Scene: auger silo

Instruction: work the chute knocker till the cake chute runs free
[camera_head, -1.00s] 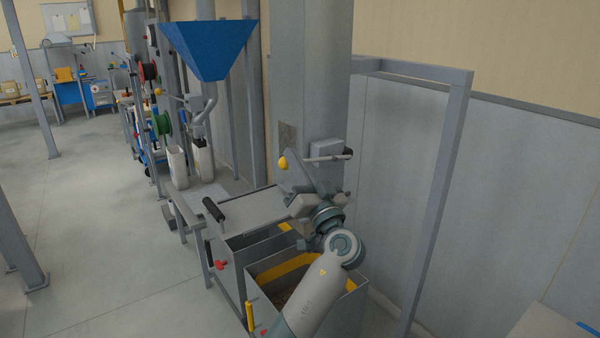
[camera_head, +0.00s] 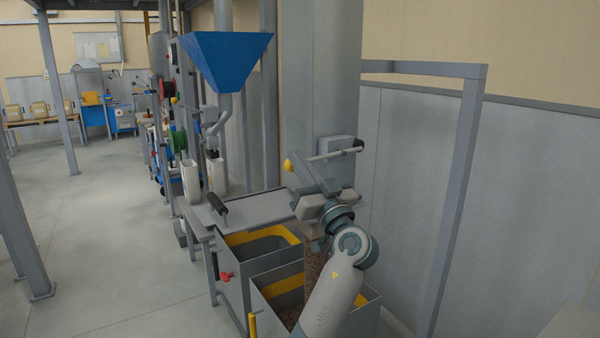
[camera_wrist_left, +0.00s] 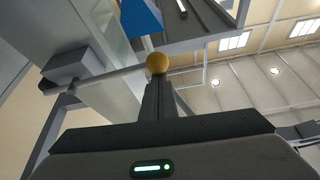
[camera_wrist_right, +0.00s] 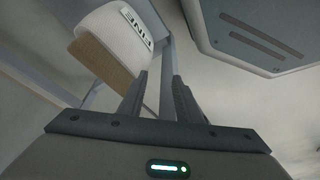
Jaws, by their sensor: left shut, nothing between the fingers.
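The chute knocker is a rod (camera_head: 330,155) with a yellow ball (camera_head: 288,165) at its left end, on a grey box (camera_head: 337,149) on the silo column. My left gripper (camera_head: 312,172) is shut and empty just below the rod. In the left wrist view the yellow ball (camera_wrist_left: 157,63) appears right at the fingertips; I cannot tell whether they touch. Brown cake (camera_head: 315,268) falls in a stream below my left wrist into the front bin (camera_head: 362,310). The chute mouth is hidden by my arm. My right gripper (camera_wrist_right: 160,88) is open and empty in its wrist view.
A second grey bin (camera_head: 232,285) with a yellow inner band stands behind the front one. A grey bench (camera_head: 255,208) and blue hopper (camera_head: 227,62) are farther back. A grey post frame (camera_head: 455,200) stands at right. A white container marked FINE (camera_wrist_right: 118,35) is near my right gripper.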

